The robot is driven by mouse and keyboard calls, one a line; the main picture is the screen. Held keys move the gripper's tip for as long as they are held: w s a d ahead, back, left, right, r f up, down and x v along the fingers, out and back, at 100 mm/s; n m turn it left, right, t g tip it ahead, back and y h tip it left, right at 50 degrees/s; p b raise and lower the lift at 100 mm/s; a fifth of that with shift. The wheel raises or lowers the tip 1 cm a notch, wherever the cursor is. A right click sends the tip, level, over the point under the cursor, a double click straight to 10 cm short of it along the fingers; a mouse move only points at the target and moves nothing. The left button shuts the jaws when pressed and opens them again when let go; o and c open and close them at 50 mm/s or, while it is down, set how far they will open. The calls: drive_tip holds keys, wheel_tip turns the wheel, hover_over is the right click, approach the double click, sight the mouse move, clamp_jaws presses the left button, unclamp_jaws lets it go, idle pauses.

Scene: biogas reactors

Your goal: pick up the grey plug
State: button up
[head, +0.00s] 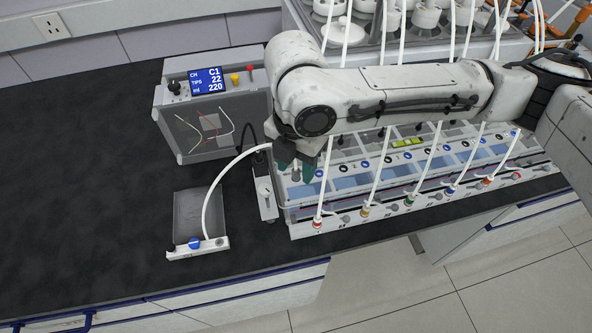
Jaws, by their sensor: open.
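My gripper (295,172) points down over the left end of the long rack of clear compartments (291,214). Its dark teal fingers are apart, so it is open. A small grey plug-like piece (296,174) shows between or just behind the fingers; I cannot tell whether they touch it. Several similar grey plugs line the rack's front edge beside the tube fittings, such as one grey plug (347,219) and another (394,207). The wrist and forearm hide part of the rack behind them.
A control box (184,141) with a blue display stands left of the rack. A clear tray (186,213) with a blue cap and white tube lies in front of it. White tubes rise from the rack. The black bench is clear at left.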

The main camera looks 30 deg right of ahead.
drive_tip(key=shift+f, duration=0.3)
drive_tip(key=shift+c, duration=0.4)
clamp_jaws()
drive_tip(key=shift+r, duration=0.2)
